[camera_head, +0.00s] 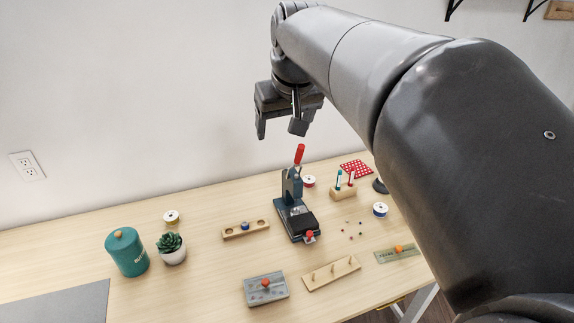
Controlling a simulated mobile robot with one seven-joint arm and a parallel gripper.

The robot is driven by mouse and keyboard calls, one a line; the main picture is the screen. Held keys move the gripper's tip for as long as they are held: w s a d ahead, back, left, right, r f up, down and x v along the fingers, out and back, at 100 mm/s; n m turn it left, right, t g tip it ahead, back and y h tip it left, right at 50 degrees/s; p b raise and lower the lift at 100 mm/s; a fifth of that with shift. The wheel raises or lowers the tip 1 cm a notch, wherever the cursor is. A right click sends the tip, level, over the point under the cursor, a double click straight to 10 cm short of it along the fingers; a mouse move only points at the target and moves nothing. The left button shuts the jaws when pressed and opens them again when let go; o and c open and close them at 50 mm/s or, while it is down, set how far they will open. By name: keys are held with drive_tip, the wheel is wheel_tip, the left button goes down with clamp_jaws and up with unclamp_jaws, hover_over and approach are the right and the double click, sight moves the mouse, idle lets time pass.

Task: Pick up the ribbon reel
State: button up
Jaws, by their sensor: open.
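Three small white-faced reels that look like ribbon reels lie on the wooden table. One has a yellow edge (171,216) and lies at the left, behind the teal canister. One has a red edge (309,181) and lies just behind and right of the press. I cannot tell which one the task names. My gripper (280,128) is open and empty, high above the back of the table, with its fingers pointing down. It is apart from all three reels.
A press (295,213) with a red-topped lever stands mid-table. Around it are a holed wooden block (259,228), a peg board (318,277), a grey box (252,295) and a block with upright tools (343,193). A teal canister (126,255) and a plant (172,254) stand left.

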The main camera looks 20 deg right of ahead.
drive_tip(key=w+d, duration=0.5)
drive_tip(key=w, duration=0.5)
hover_over(310, 178)
drive_tip(key=s, duration=0.4)
drive_tip(key=shift+g, duration=0.4)
drive_tip(key=f, duration=4)
drive_tip(key=shift+w+a+f, duration=0.15)
drive_tip(key=shift+w+a, duration=0.05)
drive_tip(key=shift+w, duration=0.05)
drive_tip(key=shift+a+x, duration=0.2)
drive_tip(key=shift+x, duration=2.85)
drive_tip(key=shift+w, duration=0.1)
drive_tip(key=shift+c, duration=0.3)
drive_tip(key=c, duration=1)
